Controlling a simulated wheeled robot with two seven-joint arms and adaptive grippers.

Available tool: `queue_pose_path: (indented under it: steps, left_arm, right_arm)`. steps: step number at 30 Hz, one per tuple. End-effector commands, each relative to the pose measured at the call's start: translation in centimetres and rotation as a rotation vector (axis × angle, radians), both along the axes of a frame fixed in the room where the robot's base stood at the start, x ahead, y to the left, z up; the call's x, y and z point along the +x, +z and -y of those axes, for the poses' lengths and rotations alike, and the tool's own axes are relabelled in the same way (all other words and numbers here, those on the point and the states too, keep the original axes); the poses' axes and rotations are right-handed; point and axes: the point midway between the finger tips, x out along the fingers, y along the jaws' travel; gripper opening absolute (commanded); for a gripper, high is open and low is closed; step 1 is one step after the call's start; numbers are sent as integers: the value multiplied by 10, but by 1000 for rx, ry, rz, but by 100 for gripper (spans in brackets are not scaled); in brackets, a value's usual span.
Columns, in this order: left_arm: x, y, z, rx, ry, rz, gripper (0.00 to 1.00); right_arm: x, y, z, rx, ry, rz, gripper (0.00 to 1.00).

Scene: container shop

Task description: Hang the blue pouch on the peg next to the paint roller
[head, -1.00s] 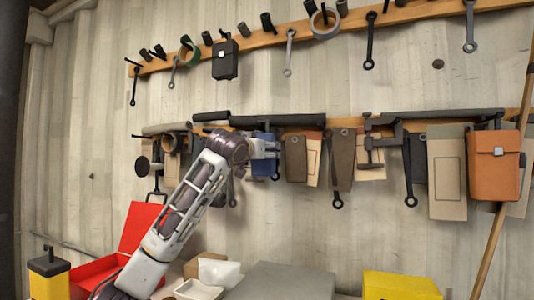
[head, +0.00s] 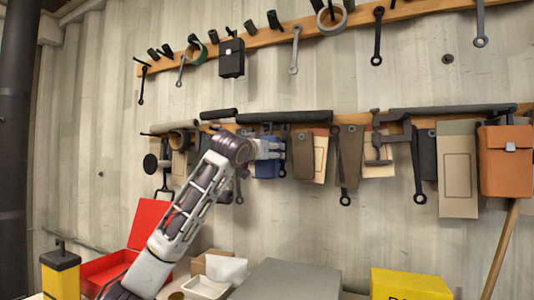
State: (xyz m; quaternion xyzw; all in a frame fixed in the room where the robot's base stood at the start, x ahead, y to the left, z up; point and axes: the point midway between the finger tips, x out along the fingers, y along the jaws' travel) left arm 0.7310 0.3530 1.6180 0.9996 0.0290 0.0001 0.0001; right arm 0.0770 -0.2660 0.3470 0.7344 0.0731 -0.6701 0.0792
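The blue pouch (head: 267,169) is at the lower wooden rail on the wall, just below and partly behind my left gripper (head: 279,149). The gripper points right at the pouch's upper part. Its fingers are small and seen from the side, so I cannot tell whether they are open or shut on the pouch. Long dark rollers or tubes lie along the lower rail, one of them (head: 290,117) just above the gripper. I cannot tell which item is the paint roller. The peg is not clearly visible. My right gripper is out of view.
A brown pouch (head: 303,156) hangs close right of the gripper, beside wrenches and tan cards. An orange pouch (head: 505,165) hangs far right. The upper rail (head: 265,38) holds wrenches and tape rolls. Below are a red box (head: 150,222), a grey case (head: 285,280) and a yellow box (head: 410,283).

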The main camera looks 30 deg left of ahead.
Motion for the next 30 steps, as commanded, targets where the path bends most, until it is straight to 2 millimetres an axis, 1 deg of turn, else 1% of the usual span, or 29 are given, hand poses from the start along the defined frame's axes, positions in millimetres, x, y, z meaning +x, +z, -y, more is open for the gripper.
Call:
queue_pose_path:
  steps: [1,3,4,14,20,26,30]
  left_arm:
    - [0,0,0,0,0,0,90]
    - [0,0,0,0,0,0,99]
    - [0,0,0,0,0,0,100]
    - [0,-1,0,0,0,-2,100]
    - [-3,-1,0,0,0,-2,100]
    - [-15,0,0,0,1,0,100]
    - [-28,0,1,0,1,0,100]
  right_arm:
    - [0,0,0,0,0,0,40]
    - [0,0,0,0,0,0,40]
    - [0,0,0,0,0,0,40]
    - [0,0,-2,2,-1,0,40]
    - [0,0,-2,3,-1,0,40]
    - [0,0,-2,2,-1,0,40]
    - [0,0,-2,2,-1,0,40]
